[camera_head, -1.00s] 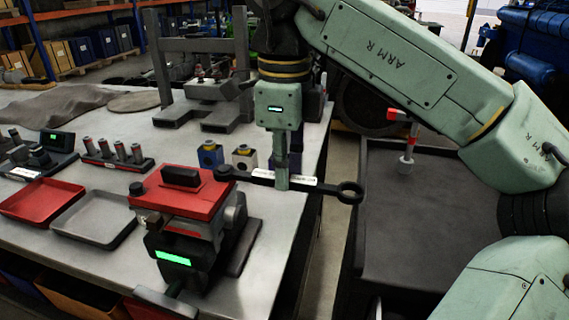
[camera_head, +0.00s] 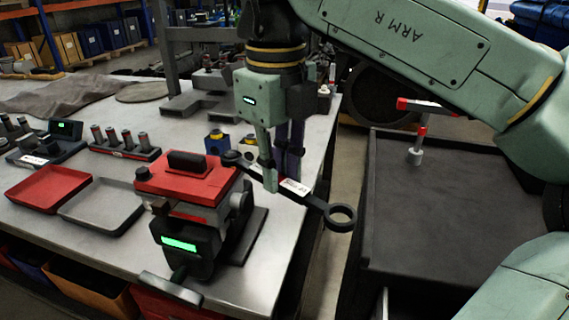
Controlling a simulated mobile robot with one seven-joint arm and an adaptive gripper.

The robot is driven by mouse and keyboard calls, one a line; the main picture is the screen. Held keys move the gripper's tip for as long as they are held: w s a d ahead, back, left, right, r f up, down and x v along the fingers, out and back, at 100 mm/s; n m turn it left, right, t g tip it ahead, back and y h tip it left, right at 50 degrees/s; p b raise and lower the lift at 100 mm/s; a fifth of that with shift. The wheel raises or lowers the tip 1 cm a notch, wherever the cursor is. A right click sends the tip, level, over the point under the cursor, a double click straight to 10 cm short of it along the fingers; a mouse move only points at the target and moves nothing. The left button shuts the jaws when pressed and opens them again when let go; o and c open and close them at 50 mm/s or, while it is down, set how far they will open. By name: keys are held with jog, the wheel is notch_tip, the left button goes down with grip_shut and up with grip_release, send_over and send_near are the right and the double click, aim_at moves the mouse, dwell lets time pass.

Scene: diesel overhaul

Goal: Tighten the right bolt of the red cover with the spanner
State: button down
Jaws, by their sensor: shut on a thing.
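The red cover (camera_head: 190,181) with its black handle sits on a grey block held in a vise (camera_head: 185,245) with a lit green display. One dark bolt head (camera_head: 142,174) shows at the cover's left end. The right bolt is hidden under the spanner's end. The dark spanner (camera_head: 314,201) with a white label spans from the cover's right end to a ring (camera_head: 341,217) beyond the table edge. My gripper (camera_head: 279,186) points down and is shut on the spanner's labelled shaft. The spanner's left end (camera_head: 232,158) lies over the cover's right bolt position.
A red tray (camera_head: 49,187) and a grey tray (camera_head: 107,206) lie left of the vise. Behind stand a rack of sockets (camera_head: 125,147) and a blue block (camera_head: 217,143). A black cart (camera_head: 450,200) with a red-tipped tool is at right.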

jog(key=shift+s+a+m, duration=0.6)
jog(key=shift+s+m, duration=0.1)
jog(key=shift+m, duration=0.4)
jog(key=s+a+m, duration=0.1)
jog(key=a+m+p, duration=0.1)
jog(key=m, duration=0.1)
jog(key=shift+s+a, duration=0.2)
jog(key=shift+s, duration=0.2)
jog(key=shift+p, duration=0.3)
